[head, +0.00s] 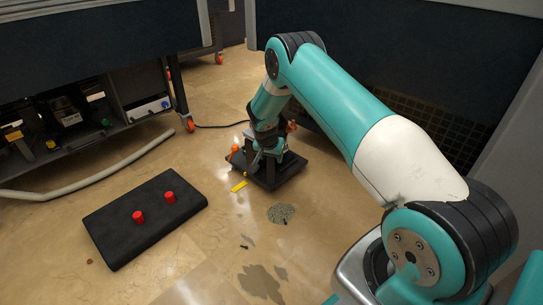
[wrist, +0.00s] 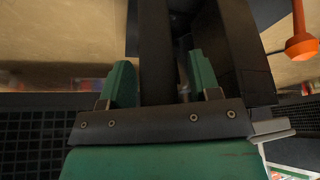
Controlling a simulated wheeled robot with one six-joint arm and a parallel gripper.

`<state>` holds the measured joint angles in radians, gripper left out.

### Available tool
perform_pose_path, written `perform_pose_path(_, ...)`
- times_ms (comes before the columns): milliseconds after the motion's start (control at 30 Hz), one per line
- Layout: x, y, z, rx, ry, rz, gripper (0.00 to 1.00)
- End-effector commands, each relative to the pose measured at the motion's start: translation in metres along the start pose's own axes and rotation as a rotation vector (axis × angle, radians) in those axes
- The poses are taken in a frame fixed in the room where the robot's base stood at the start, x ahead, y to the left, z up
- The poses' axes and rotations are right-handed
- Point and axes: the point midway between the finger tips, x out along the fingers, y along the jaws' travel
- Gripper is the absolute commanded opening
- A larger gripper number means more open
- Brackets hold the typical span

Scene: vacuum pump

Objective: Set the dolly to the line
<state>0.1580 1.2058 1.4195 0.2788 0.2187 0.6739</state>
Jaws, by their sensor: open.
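The dolly (head: 292,172) is a low black platform on the floor in the middle of the head view. Orange parts (head: 234,153) stand at its edge. A short yellow line (head: 239,186) lies on the floor close to its near left side. My gripper (wrist: 160,80) reaches down over the dolly in the head view, where its jaws are too small to make out. In the wrist view its green fingers are apart on either side of a dark upright bar (wrist: 157,50). I cannot tell whether they touch it. An orange knob-like part (wrist: 301,45) shows at upper right.
A black pad (head: 110,225) with two red pegs (head: 169,197) lies at left. A grey speckled patch (head: 281,213) and dark stains (head: 262,284) mark the floor. A pale hose (head: 95,177) runs by the bench at left.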

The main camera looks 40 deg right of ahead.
Motion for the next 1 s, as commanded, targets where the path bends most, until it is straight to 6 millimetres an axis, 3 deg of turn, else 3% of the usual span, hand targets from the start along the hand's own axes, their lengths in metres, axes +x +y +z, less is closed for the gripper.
perform_pose_path(133,-0.008,0.001,-0.001,0.001,-0.001,0.001,0.57)
perform_pose_path(233,-0.024,0.0,-0.003,-0.001,0.0,0.0,0.57)
perform_pose_path(700,-0.14,0.0,-0.003,-0.001,0.001,0.0,0.57)
perform_pose_path(1000,-0.173,0.0,-0.001,0.0,0.0,0.0,0.57)
